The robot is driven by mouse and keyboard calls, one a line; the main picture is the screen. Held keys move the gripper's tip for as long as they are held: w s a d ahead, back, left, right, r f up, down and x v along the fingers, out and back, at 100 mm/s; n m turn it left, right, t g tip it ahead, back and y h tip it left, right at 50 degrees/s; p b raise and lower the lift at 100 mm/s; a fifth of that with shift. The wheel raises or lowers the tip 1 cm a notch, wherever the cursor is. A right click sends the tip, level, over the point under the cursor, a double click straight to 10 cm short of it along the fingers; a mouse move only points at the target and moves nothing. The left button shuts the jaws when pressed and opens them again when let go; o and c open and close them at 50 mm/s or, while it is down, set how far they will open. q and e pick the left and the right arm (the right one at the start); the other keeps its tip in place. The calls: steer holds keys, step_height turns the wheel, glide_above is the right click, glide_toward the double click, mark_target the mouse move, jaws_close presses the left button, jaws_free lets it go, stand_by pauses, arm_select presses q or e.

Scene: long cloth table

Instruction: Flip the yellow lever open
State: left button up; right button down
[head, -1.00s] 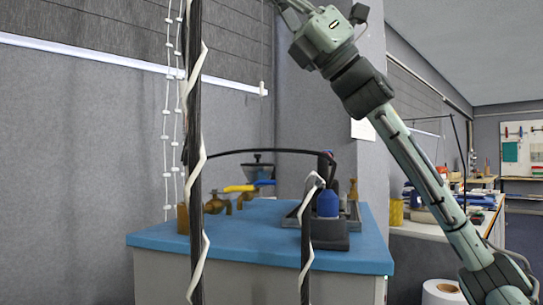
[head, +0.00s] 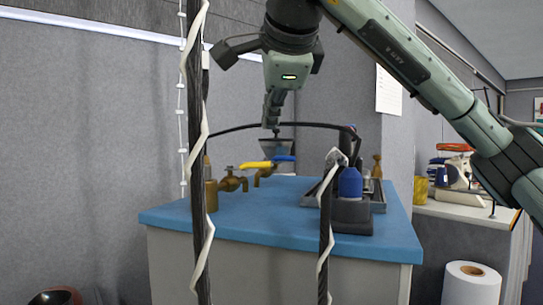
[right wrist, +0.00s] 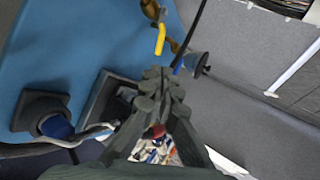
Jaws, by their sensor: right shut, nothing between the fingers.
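The yellow lever (head: 256,165) sits on a brass tap (head: 231,184) at the left of the blue tabletop and points to the right. It also shows in the right wrist view (right wrist: 160,39), beyond the fingertips. A blue lever (head: 284,158) on a second brass tap (head: 264,173) is just right of and behind it. My right gripper (head: 271,124) is shut and empty, pointing down above the taps and apart from the yellow lever in the picture. In the right wrist view its closed fingers (right wrist: 161,76) fill the middle. My left gripper is not in view.
A blue bottle (head: 350,183) and a dark tray (head: 374,198) stand on the right of the blue tabletop (head: 270,220). A dark funnel (head: 276,147) is behind the taps. Black posts with white zigzag strips stand in front. The tabletop's front middle is clear.

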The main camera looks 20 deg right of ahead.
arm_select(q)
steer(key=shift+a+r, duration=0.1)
arm_select(e)
steer(key=shift+w, duration=0.1)
steer(key=p, duration=0.2)
glide_toward(260, 164)
steer(key=x, duration=0.5)
steer(key=shift+w+f, duration=0.1)
steer(key=shift+w, duration=0.25)
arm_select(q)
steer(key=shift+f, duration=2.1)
arm_select(e)
steer(key=shift+w+f, duration=0.4)
steer(key=shift+w, duration=0.05)
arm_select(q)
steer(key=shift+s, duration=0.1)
arm_select(e)
steer(key=shift+d, duration=0.15)
